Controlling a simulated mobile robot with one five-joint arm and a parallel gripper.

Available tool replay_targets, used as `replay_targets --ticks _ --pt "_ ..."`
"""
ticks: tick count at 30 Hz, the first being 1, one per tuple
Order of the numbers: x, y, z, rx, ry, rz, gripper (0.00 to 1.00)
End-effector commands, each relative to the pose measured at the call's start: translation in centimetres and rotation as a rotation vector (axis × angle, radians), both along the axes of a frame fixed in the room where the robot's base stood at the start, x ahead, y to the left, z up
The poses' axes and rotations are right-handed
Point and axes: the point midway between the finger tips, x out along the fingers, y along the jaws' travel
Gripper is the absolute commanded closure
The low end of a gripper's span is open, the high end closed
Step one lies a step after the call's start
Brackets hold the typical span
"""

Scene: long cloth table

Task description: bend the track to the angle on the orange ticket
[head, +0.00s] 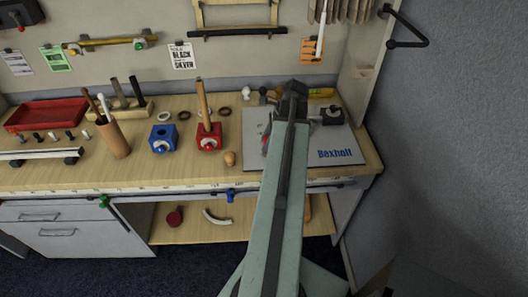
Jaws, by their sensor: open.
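The orange ticket (313,50) hangs on the back wall at the right, partly behind a thin white rod; its marks are too small to read. No piece is clearly the track. A pale straight bar with dark feet (35,154) lies at the bench's left front. A dark block with a thin rod (332,115) stands on the grey Bexholt mat (338,143), right of my arm. My gripper (296,88) is over the back of this mat, seen from behind, with nothing visibly held. My arm hides the mat's middle.
A red block with a wooden handle (208,137), a blue block (162,139) and a cup of tools (114,139) stand left of the mat. A red tray (46,115) is at far left. A side panel (363,75) bounds the right.

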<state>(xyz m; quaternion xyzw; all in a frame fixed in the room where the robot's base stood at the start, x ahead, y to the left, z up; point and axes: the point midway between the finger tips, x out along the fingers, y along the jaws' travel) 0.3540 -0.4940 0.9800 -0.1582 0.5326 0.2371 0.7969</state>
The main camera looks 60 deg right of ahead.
Motion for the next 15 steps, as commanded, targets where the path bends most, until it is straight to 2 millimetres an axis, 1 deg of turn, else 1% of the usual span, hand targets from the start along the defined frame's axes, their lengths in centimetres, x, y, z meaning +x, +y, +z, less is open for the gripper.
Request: replay_targets --ticks 1,4,6,13,14,15 --pt "0.3 0.2 -1.8 0.0 0.0 0.001 0.55" --pt "0.8 0.5 -2.9 0.0 0.0 0.0 0.55" --pt "0.9 0.6 -3.1 -0.001 -0.001 0.0 0.55" --pt "1.0 0.6 -2.8 -0.001 0.001 -0.001 0.55" --pt "1.0 0.6 -2.8 -0.001 0.001 -0.001 0.64" --pt "1.0 0.6 -2.8 -0.001 0.001 -0.001 0.75"
